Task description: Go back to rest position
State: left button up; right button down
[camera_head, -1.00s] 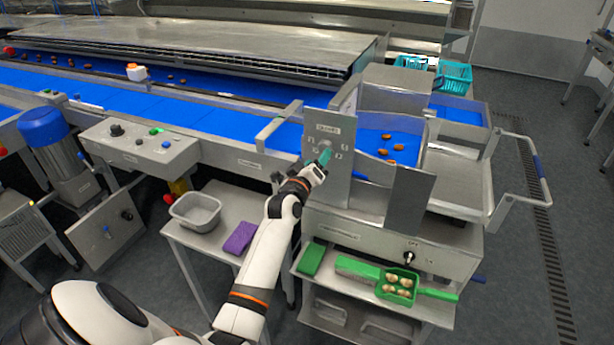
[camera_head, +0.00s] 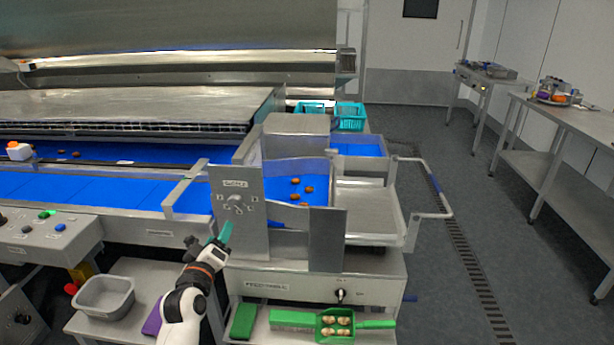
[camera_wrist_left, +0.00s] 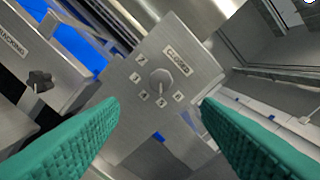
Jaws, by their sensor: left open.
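My left gripper (camera_head: 222,240) is at the front of a grey metal panel (camera_head: 250,245) with a round selector knob (camera_head: 236,203) and small numbered marks around it. In the left wrist view its two teal fingers are spread apart with nothing between them. The fingers look apart from the knob. My right gripper is in neither view.
Several brown dates (camera_head: 296,193) lie on the blue chute behind the panel. Below are a grey tub (camera_head: 104,312), a green scoop (camera_head: 357,324) with pale pieces and a brush (camera_head: 292,319). Teal baskets (camera_head: 350,124) stand behind. The floor (camera_head: 410,120) at right is open.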

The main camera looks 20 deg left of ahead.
pick_arm(q)
jog(key=s+d+f+m+g+h, duration=0.1)
jog(key=d+f+m+g, duration=0.15)
jog(key=f, duration=0.95)
jog(key=s+d+f+m+g+h, duration=0.2)
jog(key=d+f, duration=0.2)
jog(key=f, duration=0.8)
jog(key=s+d+f+m+g+h, duration=0.1)
jog(key=s+d+f+g, duration=0.15)
jog(key=s+f, duration=0.4)
jog(key=s+d+f+m+g, duration=0.2)
jog(key=s+d+f, duration=0.1)
jog(key=f, duration=0.6)
jog(key=s+d+f+m+g, duration=0.1)
jog(key=s+f, duration=0.5)
jog(key=s, duration=0.6)
jog(key=s+d+f+m+g, duration=0.1)
jog(key=s+f+m+g, duration=0.2)
jog(key=s, duration=0.9)
jog(key=s+d+f+m+g, duration=0.2)
jog(key=s+f+m+g, duration=0.1)
jog(key=s+f, duration=0.6)
jog(key=s, duration=0.3)
jog(key=shift+s, duration=0.2)
jog(key=shift+d, duration=0.1)
